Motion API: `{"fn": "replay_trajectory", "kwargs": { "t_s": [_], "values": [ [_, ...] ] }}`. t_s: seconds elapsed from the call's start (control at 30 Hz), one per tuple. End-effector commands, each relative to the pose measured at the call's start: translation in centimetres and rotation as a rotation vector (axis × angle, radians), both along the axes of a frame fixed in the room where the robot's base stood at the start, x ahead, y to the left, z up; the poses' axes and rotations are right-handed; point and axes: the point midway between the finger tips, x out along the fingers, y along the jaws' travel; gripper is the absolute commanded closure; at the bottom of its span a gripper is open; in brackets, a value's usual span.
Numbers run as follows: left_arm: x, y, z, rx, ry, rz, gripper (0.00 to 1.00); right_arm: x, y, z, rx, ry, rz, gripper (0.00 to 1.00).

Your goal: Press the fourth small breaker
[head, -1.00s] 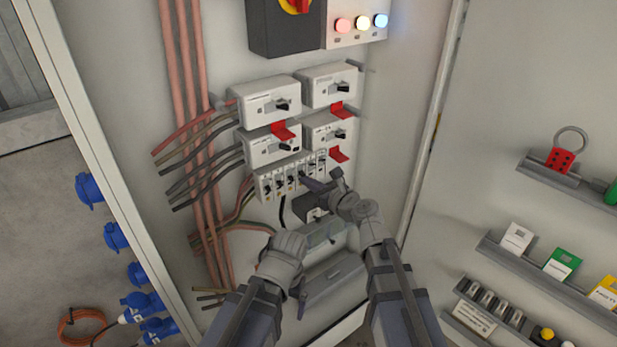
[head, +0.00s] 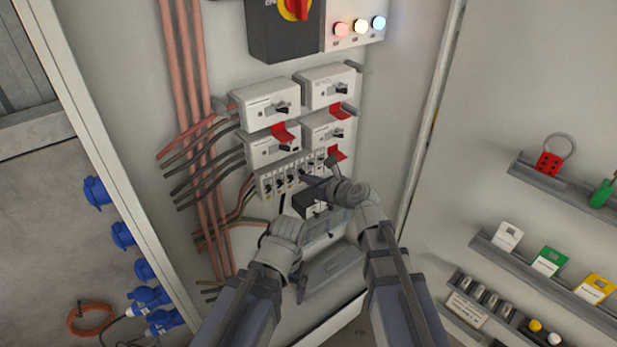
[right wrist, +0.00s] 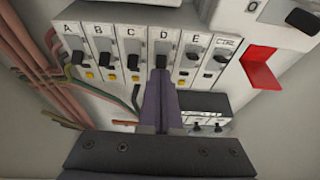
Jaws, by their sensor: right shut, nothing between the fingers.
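A row of small white breakers (head: 268,185) sits low on the panel in the head view. In the right wrist view they carry letters A to E and CTRL, each with a dark lever. The fourth, breaker D (right wrist: 163,36), is straight ahead of my right gripper (right wrist: 161,74). Its fingers are shut and empty, with the tips overlapping the lower part of D's lever; I cannot tell whether they touch. The area below that lever is hidden by the fingers. The right gripper also shows in the head view (head: 310,182). My left gripper (head: 300,290) hangs low, its jaws unclear.
Larger white switch units (head: 265,104) with red tabs (head: 283,133) sit above the row. A dark box (head: 306,203) is just below it. Pink pipes (head: 190,120) and cables run on the left. Shelves (head: 545,268) with tags are on the right.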

Motion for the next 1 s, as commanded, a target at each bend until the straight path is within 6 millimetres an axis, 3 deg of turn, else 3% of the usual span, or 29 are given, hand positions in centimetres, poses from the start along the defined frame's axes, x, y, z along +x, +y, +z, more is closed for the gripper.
{"fn": "replay_trajectory", "kwargs": {
  "t_s": [1.0],
  "values": [
    [0.0, 0.0, 2.5, -0.001, 0.000, 0.005, 0.00, 0.0, -0.1, 1.3, -0.035, 0.045, -0.003, 1.00]
  ]
}}
